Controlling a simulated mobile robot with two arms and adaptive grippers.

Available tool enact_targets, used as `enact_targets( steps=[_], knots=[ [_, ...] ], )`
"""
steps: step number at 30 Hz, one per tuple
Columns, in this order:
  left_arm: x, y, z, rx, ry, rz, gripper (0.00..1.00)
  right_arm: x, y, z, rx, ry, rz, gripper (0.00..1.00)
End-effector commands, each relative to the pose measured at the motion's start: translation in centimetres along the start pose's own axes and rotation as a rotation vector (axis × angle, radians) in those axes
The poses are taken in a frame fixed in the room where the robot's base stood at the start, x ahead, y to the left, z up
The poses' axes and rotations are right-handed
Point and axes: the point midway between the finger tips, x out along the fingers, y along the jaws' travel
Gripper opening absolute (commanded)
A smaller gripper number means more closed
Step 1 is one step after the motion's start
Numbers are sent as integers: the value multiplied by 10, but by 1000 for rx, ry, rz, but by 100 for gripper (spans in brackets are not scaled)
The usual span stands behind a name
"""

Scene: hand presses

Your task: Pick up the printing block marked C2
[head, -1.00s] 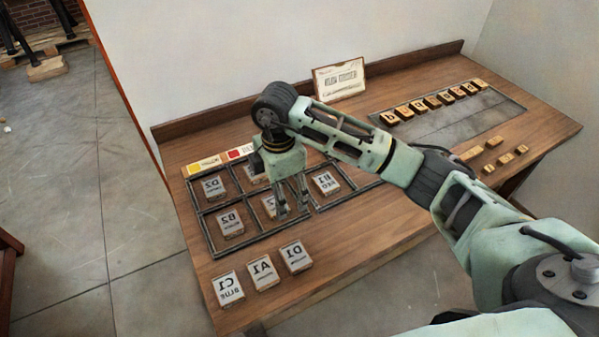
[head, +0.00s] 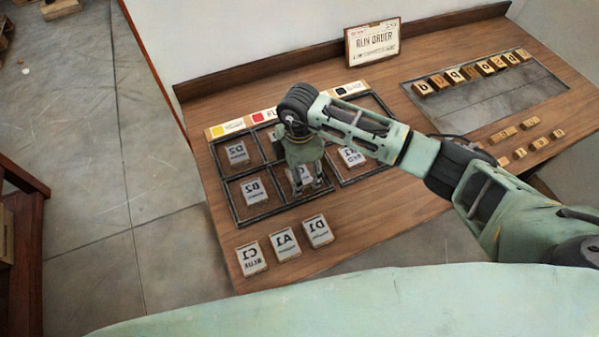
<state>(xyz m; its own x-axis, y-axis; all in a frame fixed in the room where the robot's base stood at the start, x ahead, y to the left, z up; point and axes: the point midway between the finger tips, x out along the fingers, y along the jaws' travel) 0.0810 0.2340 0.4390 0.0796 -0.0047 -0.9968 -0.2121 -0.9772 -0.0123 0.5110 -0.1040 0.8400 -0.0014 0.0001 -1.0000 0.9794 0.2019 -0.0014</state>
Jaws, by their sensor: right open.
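My right gripper (head: 308,190) points down over the lower middle compartment of the black-framed rack (head: 283,207). Its jaws are open, with the fingers at a pale block (head: 303,174) in that compartment. The fingers partly cover this block, so I cannot read its full mark or tell whether they touch it. No other block in view reads clearly as C2. The readable blocks, in mirrored letters, include D2 (head: 237,153) and B2 (head: 254,190) in the rack's left column. My left gripper is not in view.
Blocks C1 (head: 251,258), A1 (head: 285,243) and D1 (head: 317,230) lie in front of the rack. Another block (head: 351,156) sits in a right compartment. A "Run Order" sign (head: 373,42) stands behind. Letter blocks (head: 465,72) line the tray at right.

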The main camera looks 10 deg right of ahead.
Motion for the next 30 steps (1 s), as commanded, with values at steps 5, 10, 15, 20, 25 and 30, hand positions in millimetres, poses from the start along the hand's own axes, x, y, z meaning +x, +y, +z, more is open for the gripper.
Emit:
enact_targets(
  steps=[5, 10, 15, 20, 25, 30],
  knots=[
    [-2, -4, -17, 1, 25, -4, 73, 8, 0, 0, 0, -1, 2, 64],
    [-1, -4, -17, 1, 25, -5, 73, 8, 0, 0, 0, -1, 1, 61],
    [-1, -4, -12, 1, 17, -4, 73, 7, 0, 0, 0, -1, 1, 47],
    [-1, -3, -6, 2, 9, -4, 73, 7, 0, 0, 0, -1, 1, 33],
    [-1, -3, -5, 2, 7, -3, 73, 7, 0, 0, 0, -1, 2, 26],
    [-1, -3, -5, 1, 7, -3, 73, 6, 0, 0, 0, 0, 2, 26]
  ],
)
